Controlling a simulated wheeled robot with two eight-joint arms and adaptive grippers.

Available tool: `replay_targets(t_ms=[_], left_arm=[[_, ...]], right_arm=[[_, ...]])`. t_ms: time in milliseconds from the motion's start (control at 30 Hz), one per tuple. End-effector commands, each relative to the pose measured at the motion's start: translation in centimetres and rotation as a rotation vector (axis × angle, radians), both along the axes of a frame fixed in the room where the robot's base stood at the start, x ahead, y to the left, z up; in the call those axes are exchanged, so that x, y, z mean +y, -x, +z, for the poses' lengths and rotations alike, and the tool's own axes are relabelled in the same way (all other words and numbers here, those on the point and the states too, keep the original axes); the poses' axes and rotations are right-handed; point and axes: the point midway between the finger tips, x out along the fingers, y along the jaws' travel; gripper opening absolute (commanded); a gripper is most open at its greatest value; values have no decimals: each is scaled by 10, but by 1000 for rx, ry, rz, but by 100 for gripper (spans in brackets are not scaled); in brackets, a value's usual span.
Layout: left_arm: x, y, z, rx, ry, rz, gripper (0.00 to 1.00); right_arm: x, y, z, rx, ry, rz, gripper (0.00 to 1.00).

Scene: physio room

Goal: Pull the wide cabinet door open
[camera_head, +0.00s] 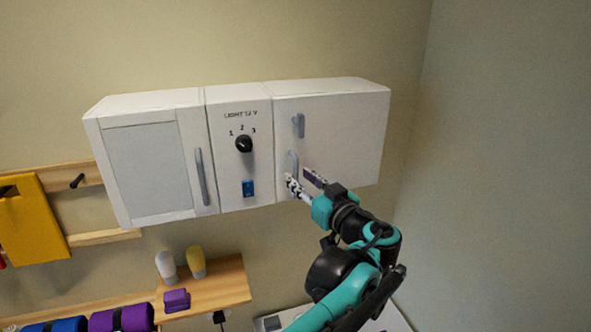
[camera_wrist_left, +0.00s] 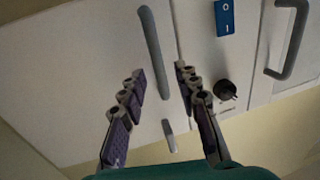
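The white wall cabinet has a plain right-hand door (camera_head: 345,125), flush with the front as far as I can see. This door carries a long grey upright handle (camera_head: 292,160) near its left edge and a short grey fitting (camera_head: 298,125) above it. My left gripper (camera_head: 305,181) is in front of the lower part of this door, close to the long handle. In the wrist view my left gripper (camera_wrist_left: 163,115) is open and empty, with the long handle (camera_wrist_left: 152,50) ahead and the short fitting (camera_wrist_left: 168,135) seen between its fingers. Contact cannot be told. My right gripper is out of view.
The middle panel has a black knob (camera_head: 244,144) and a blue switch (camera_head: 248,188). The left door has an inset panel (camera_head: 150,170) and a grey handle (camera_head: 201,176). Below, a wooden shelf (camera_head: 225,287) holds two bottles and a purple block. A wall stands to the right (camera_head: 510,160).

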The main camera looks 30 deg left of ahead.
Motion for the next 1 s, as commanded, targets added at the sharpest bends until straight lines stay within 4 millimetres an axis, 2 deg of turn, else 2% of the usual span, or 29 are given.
replay_targets(t_ms=[33, 200, 533, 600, 667, 1000], left_arm=[[8, -3, 2, 0, 0, 5, 32], [23, -12, 1, 1, 0, 1, 32], [26, -14, 0, 1, 0, 0, 32], [26, -14, 0, 1, 0, 0, 13], [26, -14, 0, 1, 0, 0, 0], [21, -17, 0, 2, 1, 1, 0]], right_arm=[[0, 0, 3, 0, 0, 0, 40], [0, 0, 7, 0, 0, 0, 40], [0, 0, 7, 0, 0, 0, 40], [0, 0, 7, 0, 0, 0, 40], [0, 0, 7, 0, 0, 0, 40], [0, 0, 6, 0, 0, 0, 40]])
